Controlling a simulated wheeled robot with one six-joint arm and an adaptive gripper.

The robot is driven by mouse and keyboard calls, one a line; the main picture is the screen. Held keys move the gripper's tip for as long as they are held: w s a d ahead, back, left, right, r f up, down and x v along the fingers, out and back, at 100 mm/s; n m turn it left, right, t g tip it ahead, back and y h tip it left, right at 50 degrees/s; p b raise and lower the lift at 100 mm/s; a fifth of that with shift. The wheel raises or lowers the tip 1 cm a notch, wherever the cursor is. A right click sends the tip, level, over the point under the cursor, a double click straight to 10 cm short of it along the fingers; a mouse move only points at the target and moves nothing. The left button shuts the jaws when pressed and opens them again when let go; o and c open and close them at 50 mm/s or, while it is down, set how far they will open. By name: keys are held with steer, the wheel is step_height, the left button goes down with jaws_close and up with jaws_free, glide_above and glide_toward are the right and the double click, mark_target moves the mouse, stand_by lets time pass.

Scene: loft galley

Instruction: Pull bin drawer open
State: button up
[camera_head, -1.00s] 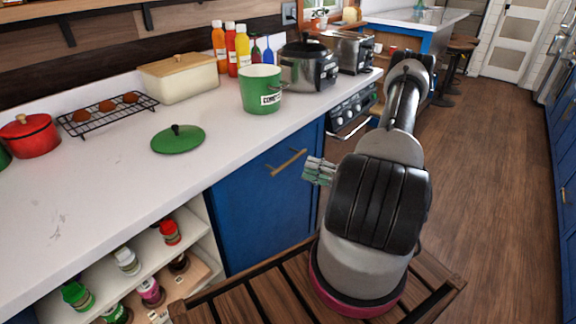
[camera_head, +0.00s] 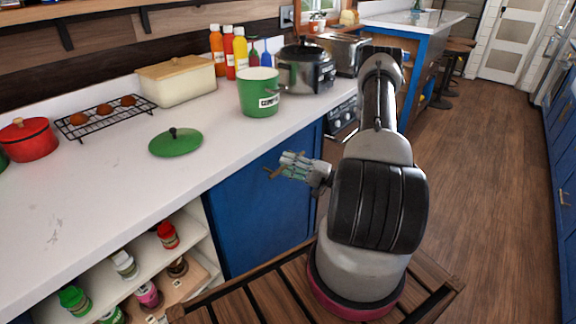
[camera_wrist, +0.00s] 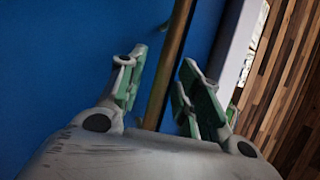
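The bin drawer has a blue front (camera_head: 245,215) below the white counter, and it looks closed, flush with the cabinet. Its brass bar handle (camera_head: 270,172) is mostly hidden behind my gripper (camera_head: 288,166) in the head view. In the wrist view the blue front (camera_wrist: 60,65) fills the left and middle. The handle (camera_wrist: 172,62) runs between the two green-padded fingers of my gripper (camera_wrist: 163,61), with gaps on both sides. The fingers are open and hold nothing. I cannot tell exactly how deep the handle sits between them.
Open shelves with jars (camera_head: 124,264) lie left of the drawer. A green pot (camera_head: 259,95), a green lid (camera_head: 176,142) and a slow cooker (camera_head: 304,67) stand on the counter (camera_head: 95,190) above. The wooden floor (camera_head: 465,180) to the right is clear.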

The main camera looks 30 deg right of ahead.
jaws_close()
steer(key=shift+s, duration=0.1)
